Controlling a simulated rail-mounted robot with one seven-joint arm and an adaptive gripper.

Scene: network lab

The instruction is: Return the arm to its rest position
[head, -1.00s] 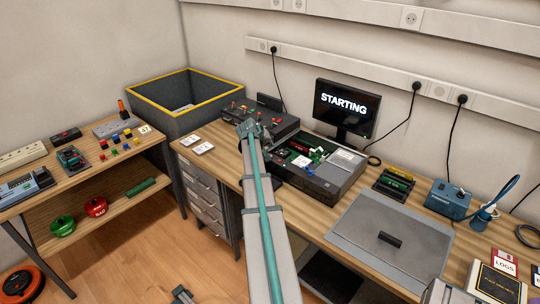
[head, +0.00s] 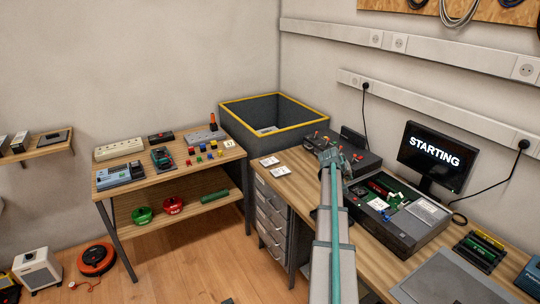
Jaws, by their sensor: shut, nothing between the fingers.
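My arm reaches up from the bottom edge, right of centre, as a long pale link with a teal stripe. At its far end my gripper (head: 336,157) appears small, dark and teal. It looks shut and holds nothing that I can see. The link covers part of the desk edge and floor.
An open computer case (head: 405,236) and a monitor (head: 432,158) reading STARTING stand right of my arm. White cards (head: 280,170) lie left of it on the desk. A yellow-rimmed bin (head: 240,121) and a shelf table (head: 225,153) stand further left. Floor between is mostly clear.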

